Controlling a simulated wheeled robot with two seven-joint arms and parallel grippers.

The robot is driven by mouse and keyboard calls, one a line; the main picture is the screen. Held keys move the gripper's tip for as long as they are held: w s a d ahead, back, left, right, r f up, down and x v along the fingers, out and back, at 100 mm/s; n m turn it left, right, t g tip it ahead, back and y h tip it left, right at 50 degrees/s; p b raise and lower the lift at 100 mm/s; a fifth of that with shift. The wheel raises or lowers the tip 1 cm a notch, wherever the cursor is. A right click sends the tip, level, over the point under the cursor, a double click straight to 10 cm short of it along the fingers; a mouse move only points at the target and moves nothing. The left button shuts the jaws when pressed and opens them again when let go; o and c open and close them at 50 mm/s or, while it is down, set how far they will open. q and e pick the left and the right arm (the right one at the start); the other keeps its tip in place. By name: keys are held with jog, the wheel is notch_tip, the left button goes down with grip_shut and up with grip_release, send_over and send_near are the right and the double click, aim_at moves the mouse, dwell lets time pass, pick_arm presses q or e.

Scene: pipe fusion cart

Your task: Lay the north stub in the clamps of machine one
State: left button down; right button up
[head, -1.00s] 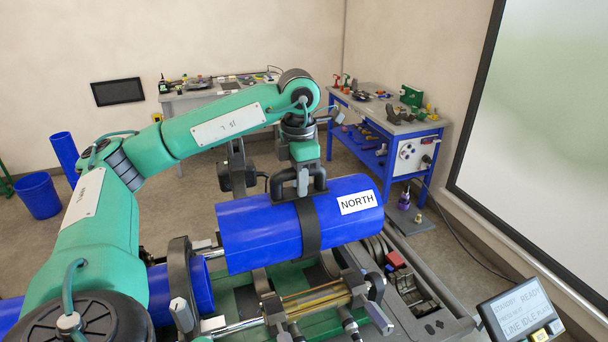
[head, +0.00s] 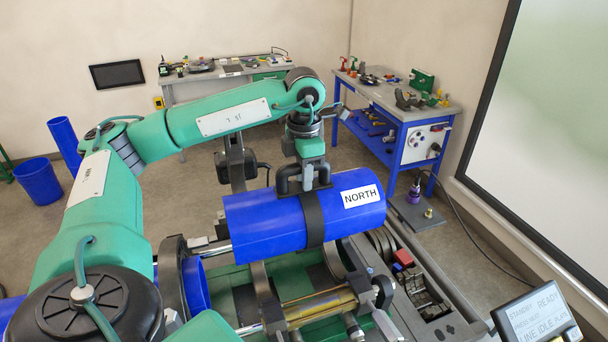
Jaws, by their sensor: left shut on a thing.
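The north stub (head: 270,229) is a thick blue pipe with a white NORTH label and a black band with a handle around its middle. My left gripper (head: 305,178) is shut on that handle from above. The stub hangs level above the fusion machine (head: 240,300), over its dark ring clamps (head: 263,290). Whether its underside touches a clamp is hidden. Another blue pipe (head: 195,285) lies in the clamp at the left. My right gripper is not in view.
A display panel (head: 537,315) stands at the lower right. A blue workbench (head: 395,120) with tools and a grey bench (head: 215,85) stand at the back.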

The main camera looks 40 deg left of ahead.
aim_at(304, 201)
pick_arm(q)
jog(key=shift+f+b, duration=0.7)
jog(key=shift+f, duration=0.15)
notch_tip(304, 201, down, 6)
jog(key=b, duration=0.5)
notch_tip(304, 201, down, 3)
jog(key=b, duration=0.3)
jog(key=shift+f, duration=0.15)
jog(key=shift+f+b, duration=1.35)
jog(key=shift+f, duration=0.4)
jog(key=shift+d+f, duration=0.1)
jog(key=shift+f+b, duration=0.8)
jog(key=shift+f, duration=0.05)
jog(key=c, duration=1.1)
grip_release()
jog(key=shift+s, duration=0.1)
